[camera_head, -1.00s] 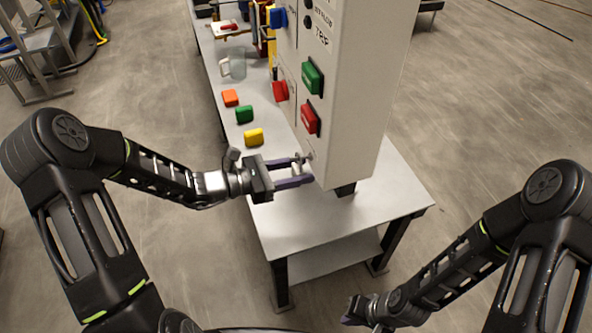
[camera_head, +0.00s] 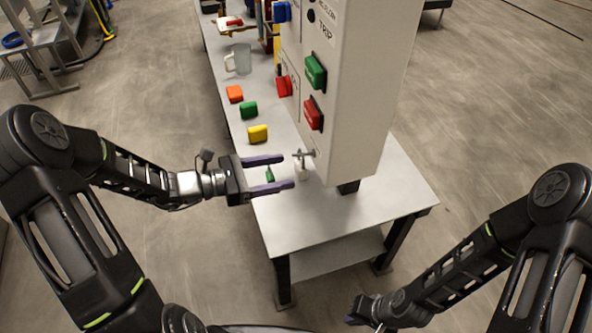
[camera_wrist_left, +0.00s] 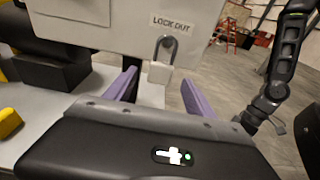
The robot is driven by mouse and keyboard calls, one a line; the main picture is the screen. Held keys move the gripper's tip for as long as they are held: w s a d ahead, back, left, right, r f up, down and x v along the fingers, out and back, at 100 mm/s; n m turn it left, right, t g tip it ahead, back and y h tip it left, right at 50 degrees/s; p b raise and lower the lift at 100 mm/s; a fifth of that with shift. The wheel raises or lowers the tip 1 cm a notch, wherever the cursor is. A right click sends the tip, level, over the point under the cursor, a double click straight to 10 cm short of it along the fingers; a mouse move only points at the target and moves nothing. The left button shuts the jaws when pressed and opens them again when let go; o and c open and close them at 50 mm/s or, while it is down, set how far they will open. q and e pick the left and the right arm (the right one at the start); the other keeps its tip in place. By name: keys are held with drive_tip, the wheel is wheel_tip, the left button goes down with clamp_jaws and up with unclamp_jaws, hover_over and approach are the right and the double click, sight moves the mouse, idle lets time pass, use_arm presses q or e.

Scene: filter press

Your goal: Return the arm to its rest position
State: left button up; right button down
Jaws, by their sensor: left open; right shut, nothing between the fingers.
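My left gripper (camera_head: 287,172) is open, its purple fingers pointing right toward the panel's near lower corner. It stands back from a pale padlock (camera_head: 304,171) that hangs by its shackle at the panel. In the left wrist view the padlock (camera_wrist_left: 160,72) hangs below the LOCK OUT label, beyond and between the open purple fingers (camera_wrist_left: 160,85). Nothing is held between the fingers. My right gripper (camera_head: 357,311) is low at the bottom of the head view, shut and empty, away from the table.
The grey control panel (camera_head: 352,120) with red and green buttons stands on a white table (camera_head: 345,225). Orange (camera_head: 235,93), green (camera_head: 249,110) and yellow (camera_head: 257,133) blocks lie left of it. A small green piece (camera_head: 269,174) shows between the left fingers.

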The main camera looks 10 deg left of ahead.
use_arm(q)
drive_tip(key=shift+v, duration=0.85)
drive_tip(key=shift+a, duration=0.1)
drive_tip(key=s+f+m+g+y, duration=0.45)
drive_tip(key=s+f, duration=0.25)
drive_tip(key=f, duration=0.4)
drive_tip(key=s+f+m+g+y, duration=0.35)
drive_tip(key=s+f+m, duration=0.25)
drive_tip(key=f, duration=0.5)
drive_tip(key=s+d+f+m, duration=0.2)
drive_tip(key=s+d+m, duration=0.1)
drive_tip(key=d+m, duration=0.2)
drive_tip(key=s+d+f+m+y, duration=0.1)
drive_tip(key=s+d+f+m, duration=0.1)
drive_tip(key=s+d+m, duration=0.2)
drive_tip(key=d+m, duration=0.2)
drive_tip(key=m, duration=0.1)
drive_tip(key=shift+s+d+f+y, duration=0.25)
drive_tip(key=shift+f+y, duration=0.05)
drive_tip(key=shift+f, duration=0.1)
